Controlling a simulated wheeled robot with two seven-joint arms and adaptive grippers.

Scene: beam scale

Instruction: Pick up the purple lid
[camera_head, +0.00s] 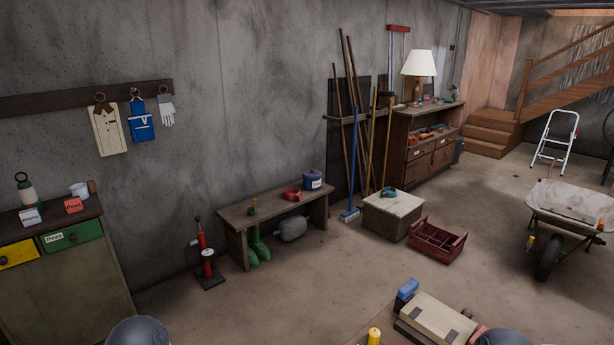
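A small purple-blue pot (313,183) with a pale label stands at the right end of a low wooden bench (238,217) against the wall. Its top looks like a purple lid (312,173), seated on the pot, though it is small and its edge is hard to make out. No other purple lid shows. Neither of my grippers is in view. Only dark rounded parts, likely of my own arms, show at the bottom edge, far from the bench.
A red clamp-like item (291,195) lies on the bench. A red pump (206,258) stands left of it. A wooden crate (392,217), a red tote (437,241), a toolbox (435,318) and a wheelbarrow (570,203) stand rightward. Floor before the bench is clear.

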